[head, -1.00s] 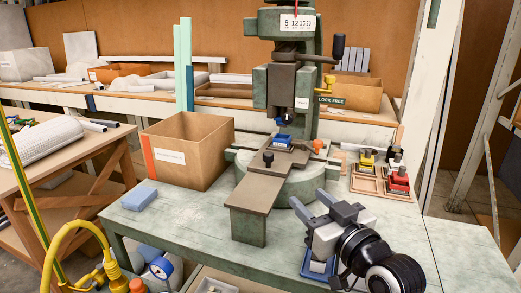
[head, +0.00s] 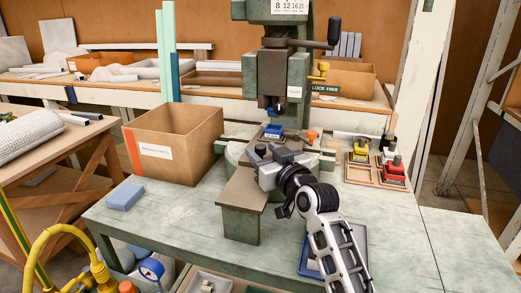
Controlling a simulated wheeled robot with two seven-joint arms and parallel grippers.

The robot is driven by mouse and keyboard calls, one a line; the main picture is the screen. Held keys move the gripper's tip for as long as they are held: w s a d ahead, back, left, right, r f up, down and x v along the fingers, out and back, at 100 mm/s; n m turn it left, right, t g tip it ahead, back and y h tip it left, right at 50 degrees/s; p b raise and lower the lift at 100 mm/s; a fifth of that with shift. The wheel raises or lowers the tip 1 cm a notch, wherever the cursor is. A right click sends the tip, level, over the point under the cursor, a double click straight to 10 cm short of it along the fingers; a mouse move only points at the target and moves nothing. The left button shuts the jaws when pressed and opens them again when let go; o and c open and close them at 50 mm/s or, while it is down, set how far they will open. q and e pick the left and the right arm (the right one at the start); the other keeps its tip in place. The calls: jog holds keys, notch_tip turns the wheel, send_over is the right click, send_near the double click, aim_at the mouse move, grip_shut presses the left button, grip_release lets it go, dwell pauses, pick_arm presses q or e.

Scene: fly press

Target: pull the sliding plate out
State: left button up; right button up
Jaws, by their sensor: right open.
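The sliding plate (head: 240,188) is a brown-grey slab running from under the fly press (head: 276,75) toward the front of the bench, over a green support block. A small blue piece (head: 273,131) sits near its far end, below the ram. My right gripper (head: 256,153) is open over the middle of the plate, where the plate's dark knob stands. The gripper mostly hides the knob, and I cannot tell whether the fingers are around it or touching it. My left gripper is not in view.
An open cardboard box (head: 173,143) and a blue sponge (head: 125,196) are on the bench to the left. A wooden tray (head: 375,174) with yellow and red stamp-like pieces is at right. A blue tray (head: 358,235) lies under my right arm. The bench front is otherwise clear.

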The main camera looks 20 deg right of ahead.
jog(key=shift+w+a, duration=0.2)
jog(key=shift+w, duration=0.75)
jog(key=shift+c, duration=0.4)
grip_shut()
